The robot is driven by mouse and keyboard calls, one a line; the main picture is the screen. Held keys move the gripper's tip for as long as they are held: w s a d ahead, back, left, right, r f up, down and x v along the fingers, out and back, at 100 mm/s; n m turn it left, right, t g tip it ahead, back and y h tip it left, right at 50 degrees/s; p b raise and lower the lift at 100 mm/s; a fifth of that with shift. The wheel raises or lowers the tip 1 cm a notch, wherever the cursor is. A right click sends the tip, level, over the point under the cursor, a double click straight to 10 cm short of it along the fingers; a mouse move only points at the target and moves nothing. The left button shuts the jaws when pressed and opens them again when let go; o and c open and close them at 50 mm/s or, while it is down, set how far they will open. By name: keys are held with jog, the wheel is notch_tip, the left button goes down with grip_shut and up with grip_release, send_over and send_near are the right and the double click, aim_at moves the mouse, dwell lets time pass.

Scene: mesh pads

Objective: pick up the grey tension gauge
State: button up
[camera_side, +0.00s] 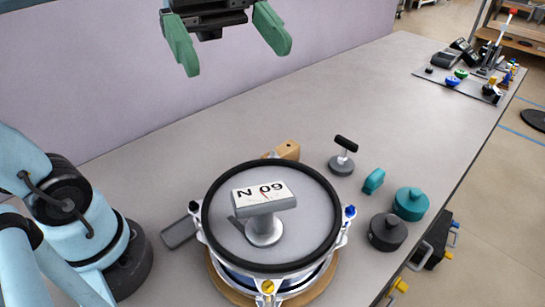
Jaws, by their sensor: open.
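The grey tension gauge (263,205) stands on the round mesh pad inside a black-rimmed ring (209,226). It has a round grey foot, a short stem and a tilted block-shaped head with a white face marked "N 09" and a red needle. My gripper (236,58) is at the top of the view, well above the table and apart from the gauge. Its two green fingers are spread wide with nothing between them. Part of the gauge's stem is hidden under its head.
Around the ring are a grey slab (179,232), a wooden block (287,150), a black-handled tool (341,164), a small teal piece (373,181), a teal weight (411,204) and a dark weight (387,233). Tools crowd the table's far right end. The table between is clear.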

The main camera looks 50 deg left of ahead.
send_near(267, 212)
jog(key=f, duration=0.2)
jog(key=w+f, duration=0.1)
jog(key=f, duration=0.1)
jog(key=shift+w+f, duration=0.2)
jog(key=shift+f, duration=0.2)
jog(key=shift+s+d+f, duration=0.15)
jog(key=shift+d+f, duration=0.15)
jog(key=shift+d, duration=0.15)
jog(key=shift+x, duration=3.25)
jog(key=c, duration=1.3)
jog(key=shift+r, duration=0.1)
jog(key=shift+r, duration=0.15)
